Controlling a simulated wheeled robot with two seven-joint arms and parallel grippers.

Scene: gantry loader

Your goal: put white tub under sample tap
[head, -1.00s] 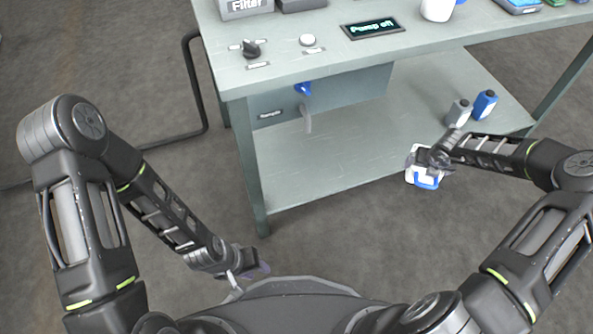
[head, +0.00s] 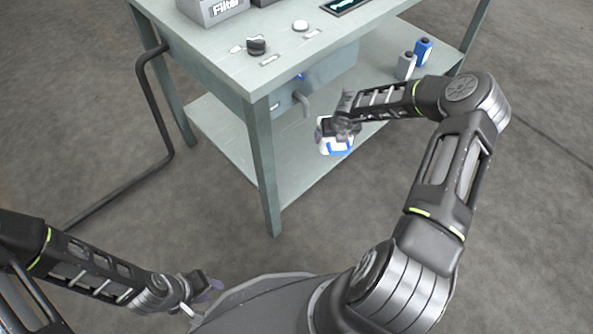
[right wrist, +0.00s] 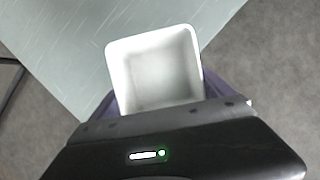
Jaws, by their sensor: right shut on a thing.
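The white tub (right wrist: 155,70) is open-topped and looks empty in the right wrist view. In the head view the tub (head: 327,146) shows white with a blue patch on its near side. My right gripper (head: 338,135) is shut on it and holds it in front of the bench's lower shelf. The sample tap (head: 303,104) is a grey spout on the bench's front panel, up and left of the tub and apart from it. Its blue handle (head: 300,77) shows only partly. My left gripper (head: 205,290) is low at the left, away from the bench; its fingers are too small to read.
The bench (head: 258,95) has a front leg (head: 266,175) left of the tub. Grey and blue bottles (head: 422,52) stand on the lower shelf (head: 225,140) at the back right. A dark rail (head: 160,130) runs beside the bench. The floor in front is clear.

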